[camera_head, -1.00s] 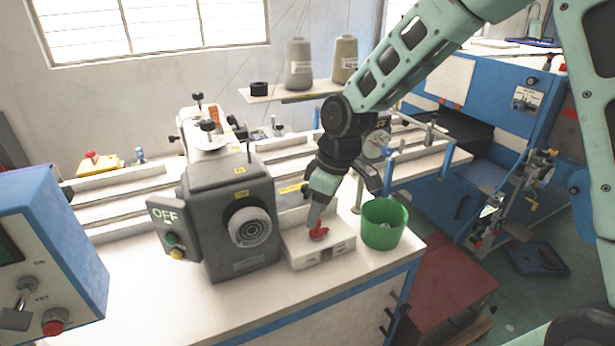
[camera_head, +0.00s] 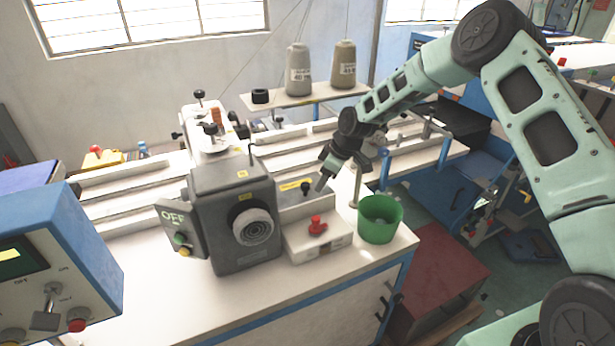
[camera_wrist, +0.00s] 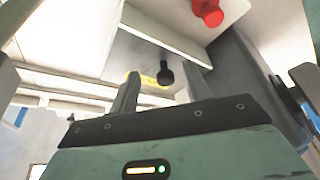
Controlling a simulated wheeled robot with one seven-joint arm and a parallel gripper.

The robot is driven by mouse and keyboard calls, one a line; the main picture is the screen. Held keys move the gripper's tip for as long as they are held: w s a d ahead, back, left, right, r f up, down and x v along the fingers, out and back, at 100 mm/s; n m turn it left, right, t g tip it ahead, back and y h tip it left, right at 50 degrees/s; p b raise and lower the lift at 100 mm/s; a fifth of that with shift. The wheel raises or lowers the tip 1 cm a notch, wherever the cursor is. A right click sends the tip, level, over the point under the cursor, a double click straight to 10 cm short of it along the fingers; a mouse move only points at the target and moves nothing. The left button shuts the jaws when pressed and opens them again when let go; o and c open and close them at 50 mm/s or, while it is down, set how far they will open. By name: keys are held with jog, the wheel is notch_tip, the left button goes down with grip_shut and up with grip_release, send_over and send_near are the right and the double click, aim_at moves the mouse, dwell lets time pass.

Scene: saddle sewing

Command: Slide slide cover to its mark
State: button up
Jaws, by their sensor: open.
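A grey plate with a small black knob (camera_head: 305,188) and a yellow strip (camera_head: 290,185) lies behind the white block, beside the grey machine head; I take it to be the slide cover. The wrist view shows the black knob (camera_wrist: 165,72) and the yellow strip (camera_wrist: 148,79) beyond my fingertips. My gripper (camera_head: 320,187) is open and empty, close to the knob on its right. In the wrist view the knob appears between the two fingers (camera_wrist: 162,88), but I cannot tell whether it is within their reach.
A white block (camera_head: 322,243) with a red knob (camera_head: 317,226) stands in front of the plate. A green bin (camera_head: 379,220) stands to its right. The grey machine head (camera_head: 235,215) with an OFF panel is close on the left. Thread cones (camera_head: 299,70) stand on a shelf behind.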

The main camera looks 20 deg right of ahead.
aim_at(306, 184)
jog(key=w+a, duration=0.1)
jog(key=w+a+p, duration=0.1)
jog(key=a, duration=0.1)
jog(key=shift+r, duration=0.15)
jog(key=shift+p+x, duration=0.55)
jog(key=shift+x, duration=0.5)
jog(key=shift+w+a+f, duration=0.25)
jog(key=shift+a+f, duration=0.05)
jog(key=shift+f, duration=0.3)
